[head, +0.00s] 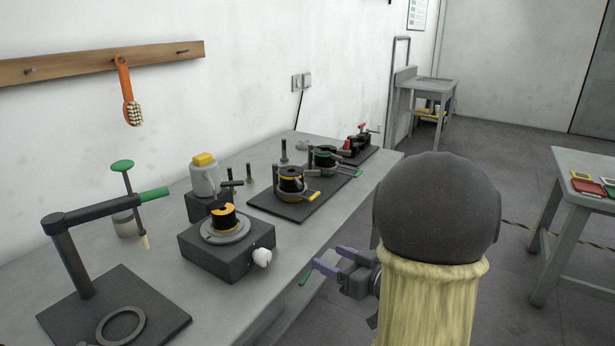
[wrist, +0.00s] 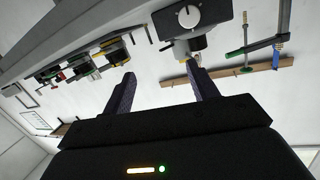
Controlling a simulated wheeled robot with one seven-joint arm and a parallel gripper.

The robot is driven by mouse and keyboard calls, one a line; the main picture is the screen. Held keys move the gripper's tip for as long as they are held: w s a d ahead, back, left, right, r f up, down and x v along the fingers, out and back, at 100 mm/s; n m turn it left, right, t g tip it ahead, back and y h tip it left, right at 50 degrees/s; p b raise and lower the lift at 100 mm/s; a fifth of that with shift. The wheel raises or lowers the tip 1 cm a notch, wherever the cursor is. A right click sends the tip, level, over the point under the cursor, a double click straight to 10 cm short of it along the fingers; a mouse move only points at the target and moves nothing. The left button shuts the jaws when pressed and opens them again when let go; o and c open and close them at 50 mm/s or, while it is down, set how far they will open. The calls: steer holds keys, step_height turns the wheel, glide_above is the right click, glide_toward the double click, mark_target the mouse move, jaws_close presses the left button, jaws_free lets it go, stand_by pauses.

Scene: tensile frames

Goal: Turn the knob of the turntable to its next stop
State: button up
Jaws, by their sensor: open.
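The turntable (head: 205,250) is a dark square block on the grey bench, with a light round disc (head: 226,230) on top. My gripper (head: 328,264) is open and empty, to the right of the knob and clear of the bench edge. In the wrist view the picture is upside down; the knob (wrist: 189,17) with a dark mark shows beyond the fingers, apart from them. The fingers (wrist: 160,88) hold nothing.
The grey bench (head: 150,215) also bears a dark plate (head: 262,203) with spool stations behind the turntable. A dark press stand (head: 80,255) with a green handle stands at the left. A second table (head: 570,165) is at the right. The floor between is clear.

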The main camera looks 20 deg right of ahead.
step_height(320, 180, up, 13)
steer(key=w+a+m+g+h+p, duration=0.1)
steer(key=m+g+h+p, duration=0.35)
steer(key=p, duration=1.45)
steer(key=s+a+r+g+h+p, duration=0.2)
steer(key=s+a+r+g+p, duration=0.4)
steer(key=p, duration=0.7)
steer(key=s+a+r+n, duration=0.1)
steer(key=s+a+r, duration=0.1)
steer(key=s, duration=0.1)
steer(key=shift+s+a+r+g, duration=0.2)
steer(key=shift+a+r+g, duration=0.1)
steer(key=shift+a+g, duration=0.05)
